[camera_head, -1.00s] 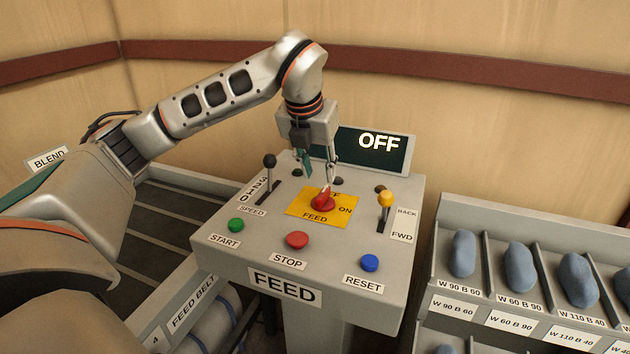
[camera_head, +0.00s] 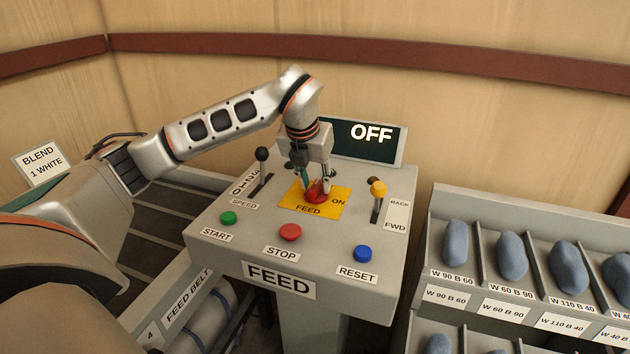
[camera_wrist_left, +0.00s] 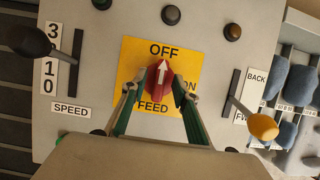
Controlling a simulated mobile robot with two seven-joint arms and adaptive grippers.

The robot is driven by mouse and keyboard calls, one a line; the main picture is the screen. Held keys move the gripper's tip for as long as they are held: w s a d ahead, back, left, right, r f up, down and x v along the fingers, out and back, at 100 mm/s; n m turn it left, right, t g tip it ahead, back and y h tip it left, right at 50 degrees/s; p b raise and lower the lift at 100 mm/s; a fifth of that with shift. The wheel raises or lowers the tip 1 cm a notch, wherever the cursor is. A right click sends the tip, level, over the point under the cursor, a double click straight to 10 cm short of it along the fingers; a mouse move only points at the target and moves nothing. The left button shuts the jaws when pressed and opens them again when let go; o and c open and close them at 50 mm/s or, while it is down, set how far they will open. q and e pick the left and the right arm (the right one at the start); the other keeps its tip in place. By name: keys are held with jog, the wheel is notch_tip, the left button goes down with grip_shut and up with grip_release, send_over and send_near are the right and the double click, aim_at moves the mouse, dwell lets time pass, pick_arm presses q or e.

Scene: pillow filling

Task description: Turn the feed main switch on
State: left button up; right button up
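The feed main switch is a red rotary knob (camera_head: 317,191) on a yellow plate (camera_head: 300,200) on top of the grey FEED console (camera_head: 330,245). In the left wrist view, the knob (camera_wrist_left: 160,78) has a white arrow pointing to the OFF label. The display (camera_head: 365,145) behind the panel reads OFF. My left gripper (camera_head: 315,189) is at the knob, pointing down. In the left wrist view its two fingers (camera_wrist_left: 158,92) stand apart, one on each side of the knob's near part. Whether they touch it cannot be told. My right gripper is not in view.
A black-knobbed SPEED lever (camera_head: 262,155) stands left of the plate. A yellow-knobbed BACK/FWD lever (camera_head: 378,188) stands right. Green START (camera_head: 228,218), red STOP (camera_head: 290,232) and blue RESET (camera_head: 363,254) buttons line the front. A bin rack (camera_head: 520,235) stands at right.

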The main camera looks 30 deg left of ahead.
pick_arm(q)
grip_shut()
